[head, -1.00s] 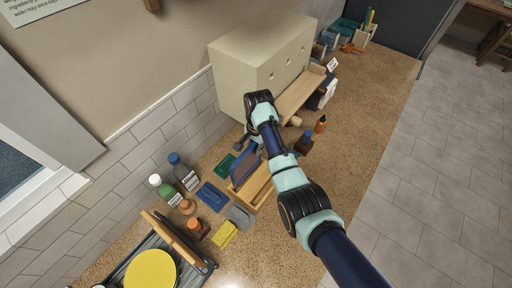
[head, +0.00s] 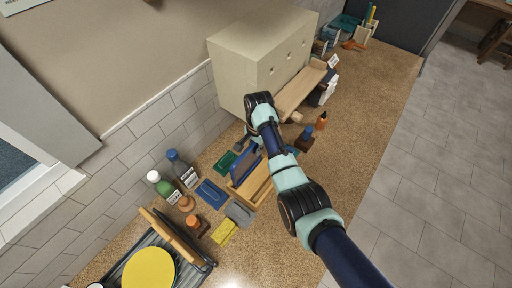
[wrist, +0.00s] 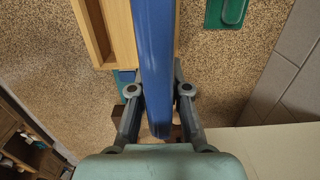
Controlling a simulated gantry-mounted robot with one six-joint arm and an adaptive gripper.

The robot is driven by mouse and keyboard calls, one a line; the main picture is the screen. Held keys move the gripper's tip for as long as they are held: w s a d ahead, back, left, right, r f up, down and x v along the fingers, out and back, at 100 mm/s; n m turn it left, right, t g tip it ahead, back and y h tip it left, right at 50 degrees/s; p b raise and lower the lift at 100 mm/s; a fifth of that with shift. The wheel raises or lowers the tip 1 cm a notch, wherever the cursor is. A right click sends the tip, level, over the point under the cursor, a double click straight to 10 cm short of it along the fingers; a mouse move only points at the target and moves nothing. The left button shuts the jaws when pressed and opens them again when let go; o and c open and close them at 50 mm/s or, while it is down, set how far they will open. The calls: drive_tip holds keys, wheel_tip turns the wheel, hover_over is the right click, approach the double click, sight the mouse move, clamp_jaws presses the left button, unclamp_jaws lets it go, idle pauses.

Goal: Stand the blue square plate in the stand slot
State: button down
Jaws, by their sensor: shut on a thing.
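The blue square plate (head: 243,163) stands on edge at the wooden stand (head: 255,189) in the head view. In the wrist view the plate (wrist: 155,60) is seen edge-on, with light wood of the stand (wrist: 100,35) to its left and a thin wooden strip to its right. My gripper (wrist: 158,92) is shut on the near part of the plate, one finger on each side. In the head view the arm and plate partly hide the fingers. Whether the plate's lower edge is seated in the slot is hidden.
A green dish (head: 224,162), a blue dish (head: 211,193), a grey piece (head: 239,214) and a yellow sponge (head: 222,232) lie around the stand. Bottles (head: 181,168) stand near the wall. A cream cabinet (head: 262,62) stands behind.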

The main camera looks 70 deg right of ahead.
drive_tip(key=shift+f+b, duration=1.2)
drive_tip(key=shift+f, duration=0.75)
drive_tip(key=c, duration=1.1)
unclamp_jaws()
drive_tip(key=shift+o, duration=0.2)
wheel_tip(320, 180, up, 8)
drive_tip(key=shift+d+f, duration=0.15)
drive_tip(key=shift+f, duration=0.05)
